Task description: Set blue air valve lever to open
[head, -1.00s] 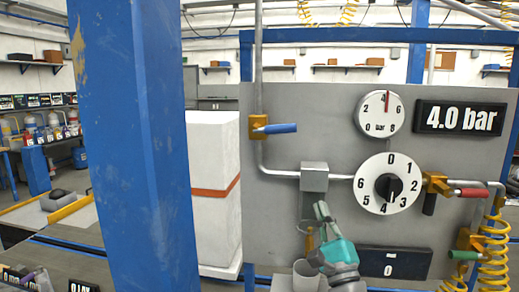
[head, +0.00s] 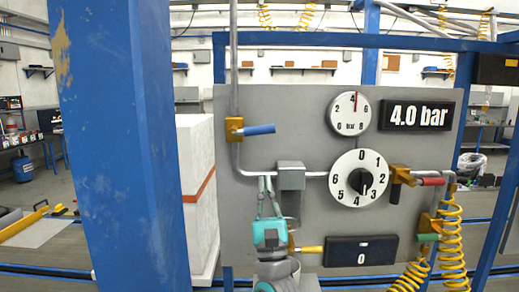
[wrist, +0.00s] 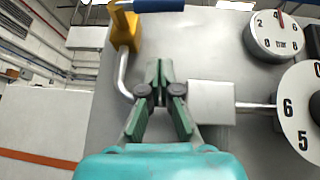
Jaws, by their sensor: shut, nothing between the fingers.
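The blue valve lever (head: 259,129) sticks out to the right from its brass valve body (head: 234,129) on the vertical grey pipe. It lies roughly level, across the pipe. In the wrist view the blue lever (wrist: 158,5) shows at the top edge, cut off, with the brass body (wrist: 125,30) beside it. My gripper (head: 267,186) is below the lever, in front of the panel and by the left side of the grey box. In the wrist view my gripper (wrist: 160,72) has its fingertips together and empty, apart from the lever.
The grey box (head: 291,176) on the pipe is close to my gripper. To the right are the numbered dial (head: 347,185), gauge (head: 350,112), red lever (head: 432,181) and green lever (head: 428,238). A yellow lever (head: 310,249) is low. A blue post (head: 125,150) stands at left.

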